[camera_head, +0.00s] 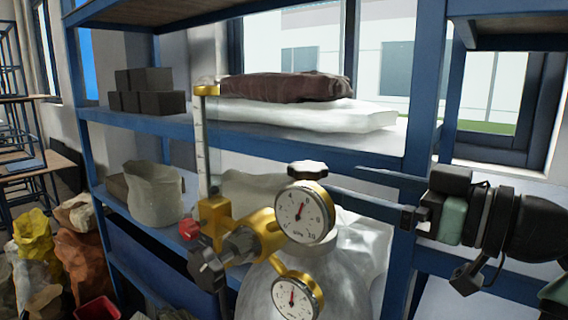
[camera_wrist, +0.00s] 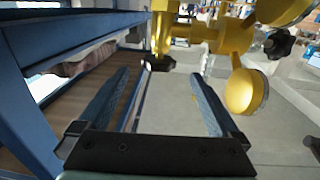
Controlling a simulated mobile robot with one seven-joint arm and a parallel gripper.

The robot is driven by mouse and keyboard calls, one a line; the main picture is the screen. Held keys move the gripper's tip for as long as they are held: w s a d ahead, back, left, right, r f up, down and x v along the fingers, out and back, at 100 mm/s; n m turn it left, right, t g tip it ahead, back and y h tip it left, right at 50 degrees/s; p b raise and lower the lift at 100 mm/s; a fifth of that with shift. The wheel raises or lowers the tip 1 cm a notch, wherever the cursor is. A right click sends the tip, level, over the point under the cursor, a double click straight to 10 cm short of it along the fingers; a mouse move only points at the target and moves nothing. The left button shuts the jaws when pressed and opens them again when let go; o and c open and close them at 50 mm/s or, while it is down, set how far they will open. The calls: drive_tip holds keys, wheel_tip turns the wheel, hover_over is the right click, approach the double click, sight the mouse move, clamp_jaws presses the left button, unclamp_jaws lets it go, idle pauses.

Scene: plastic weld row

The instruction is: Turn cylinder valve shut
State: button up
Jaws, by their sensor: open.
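A black handwheel (camera_head: 307,168) sits on top of the grey gas cylinder (camera_head: 265,292), above a round white gauge (camera_head: 304,214). A brass regulator (camera_head: 228,224) carries a second gauge (camera_head: 297,297) lower down and a black star knob (camera_head: 207,270) at its left. My gripper (camera_head: 342,179) comes in from the right, its two thin fingers open and empty, tips close to the right of the handwheel. In the wrist view, a dark knob (camera_wrist: 158,63), apparently this handwheel, lies just ahead of the gap between the fingertips (camera_wrist: 160,75). Contact cannot be told.
A blue shelf rack (camera_head: 300,145) stands behind with a brown sack (camera_head: 285,88), a white sack (camera_head: 300,116) and dark blocks (camera_head: 148,90). A clear flow tube (camera_head: 201,145) rises from the regulator. A blue post (camera_head: 420,90) stands behind my arm. Coloured bags (camera_head: 80,240) lie at left.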

sight(296, 162)
drive_tip(key=p+x, duration=0.3)
drive_tip(key=x, duration=0.6)
drive_tip(key=shift+w+a+r+p, duration=0.1)
drive_tip(key=shift+w+a+p, duration=0.15)
drive_tip(key=shift+w+p, duration=0.1)
drive_tip(key=shift+w+a, duration=0.35)
drive_tip(key=shift+a, duration=0.1)
